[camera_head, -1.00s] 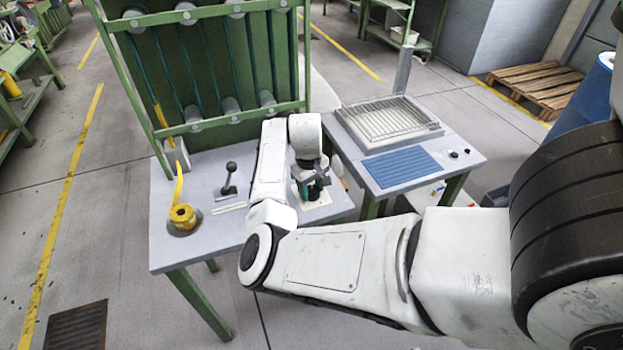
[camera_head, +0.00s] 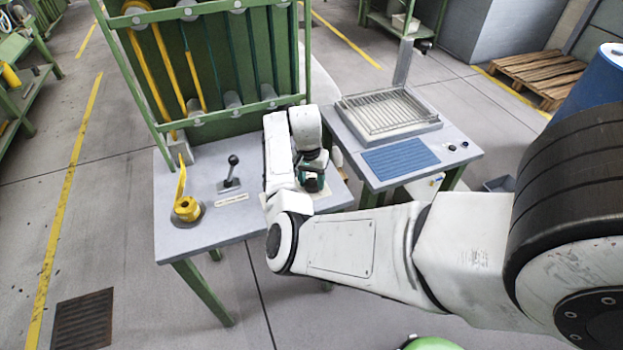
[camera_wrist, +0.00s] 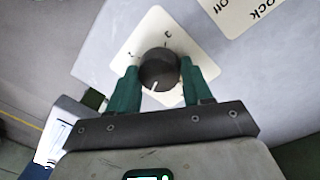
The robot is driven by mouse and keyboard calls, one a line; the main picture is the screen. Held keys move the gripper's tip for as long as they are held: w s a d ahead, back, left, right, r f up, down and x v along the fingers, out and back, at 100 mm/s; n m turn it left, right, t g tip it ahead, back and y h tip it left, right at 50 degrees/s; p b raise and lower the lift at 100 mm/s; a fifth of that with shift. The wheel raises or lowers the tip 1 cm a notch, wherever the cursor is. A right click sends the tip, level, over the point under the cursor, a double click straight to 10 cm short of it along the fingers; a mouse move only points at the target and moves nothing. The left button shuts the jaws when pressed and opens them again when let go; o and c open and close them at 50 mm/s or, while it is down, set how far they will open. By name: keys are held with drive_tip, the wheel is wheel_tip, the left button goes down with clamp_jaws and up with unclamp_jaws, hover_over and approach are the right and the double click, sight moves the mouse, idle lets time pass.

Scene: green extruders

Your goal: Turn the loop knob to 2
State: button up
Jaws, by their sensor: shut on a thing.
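The black round loop knob (camera_wrist: 158,69) sits on a white square plate (camera_wrist: 152,33) with small dark marks, in the wrist view. A white pointer line on the knob faces the lower edge of that view, toward my gripper's palm. My gripper (camera_wrist: 160,76) has its two teal fingers on either side of the knob, shut on it. In the head view my gripper (camera_head: 312,180) is over the right part of the grey table (camera_head: 222,228). There the knob is hidden by my gripper and arm.
A black lever (camera_head: 231,172) and a yellow-handled fitting (camera_head: 186,207) stand on the table to the left. A green rack (camera_head: 215,60) with yellow and dark green lines rises behind. A second table (camera_head: 455,140) with a wire-topped tray (camera_head: 385,112) stands at the right.

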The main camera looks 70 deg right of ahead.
drive_tip(key=m, duration=0.4)
drive_tip(key=shift+m, duration=0.4)
drive_tip(key=m, duration=0.4)
drive_tip(key=shift+d+y, duration=0.1)
drive_tip(key=shift+y, duration=0.2)
drive_tip(key=m, duration=0.5)
drive_tip(key=shift+m+t, duration=0.4)
drive_tip(key=shift+m, duration=1.4)
drive_tip(key=shift+r, duration=0.1)
drive_tip(key=o, duration=1)
drive_tip(key=shift+o, duration=0.2)
